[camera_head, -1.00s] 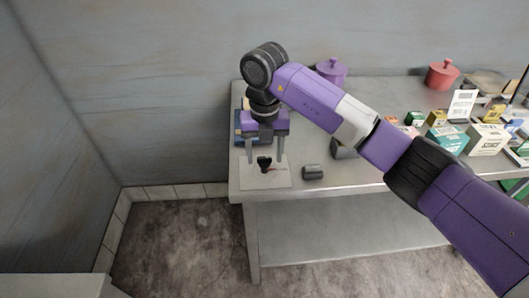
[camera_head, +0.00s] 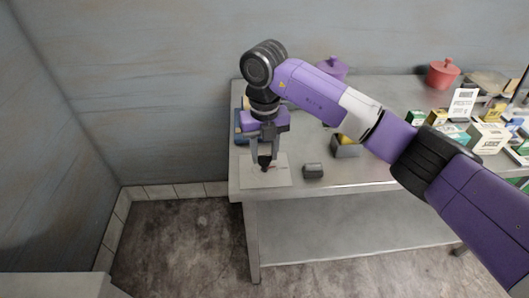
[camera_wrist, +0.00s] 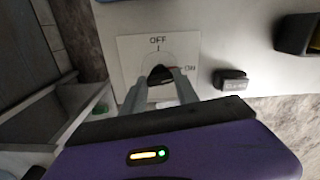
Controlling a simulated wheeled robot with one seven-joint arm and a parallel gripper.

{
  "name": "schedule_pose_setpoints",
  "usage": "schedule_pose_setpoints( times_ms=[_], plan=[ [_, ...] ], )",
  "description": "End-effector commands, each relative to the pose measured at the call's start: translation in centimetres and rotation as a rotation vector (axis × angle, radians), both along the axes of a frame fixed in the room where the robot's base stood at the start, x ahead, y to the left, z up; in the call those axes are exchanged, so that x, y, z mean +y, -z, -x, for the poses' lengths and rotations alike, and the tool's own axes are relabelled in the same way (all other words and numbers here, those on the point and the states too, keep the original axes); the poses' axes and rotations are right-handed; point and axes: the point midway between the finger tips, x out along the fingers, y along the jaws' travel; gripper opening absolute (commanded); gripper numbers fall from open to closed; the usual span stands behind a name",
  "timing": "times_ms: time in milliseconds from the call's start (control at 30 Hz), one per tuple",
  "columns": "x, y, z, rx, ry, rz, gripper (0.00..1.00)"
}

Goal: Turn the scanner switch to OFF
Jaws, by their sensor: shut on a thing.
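The scanner switch is a black knob (camera_wrist: 160,73) on a pale square plate (camera_wrist: 130,50) lying at the table's left end. The plate is marked OFF at its top and ON at its right in the wrist view. My gripper (camera_wrist: 160,85) points down with its two grey fingers shut on the knob, one on each side. In the head view my gripper (camera_head: 265,158) stands over the plate (camera_head: 279,178). The fingers hide part of the knob, and I cannot tell which mark it points at.
A small dark grey block (camera_head: 313,171) with a label sits just right of the plate. Boxes (camera_head: 490,137) and a red pot (camera_head: 443,74) stand farther right on the metal table (camera_head: 370,176). A purple pot (camera_head: 331,68) is behind my arm.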

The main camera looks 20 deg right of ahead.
Motion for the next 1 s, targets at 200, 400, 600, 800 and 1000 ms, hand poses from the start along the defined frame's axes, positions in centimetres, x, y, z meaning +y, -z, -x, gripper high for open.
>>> schedule_pose_setpoints(
  times_ms=[200, 400, 600, 800, 1000],
  plan=[
    [-0.17, -0.03, -0.11, -0.003, -0.193, 0.003, 0.00],
    [-0.18, 0.01, -0.08, -0.002, -0.384, 0.004, 0.00],
    [-0.13, 0.03, -0.12, -0.003, -0.574, 0.004, 0.00],
    [-0.11, 0.03, -0.12, -0.003, -0.765, 0.004, 0.00],
    [-0.12, 0.01, -0.10, -0.002, -0.953, 0.003, 0.00]
  ],
)
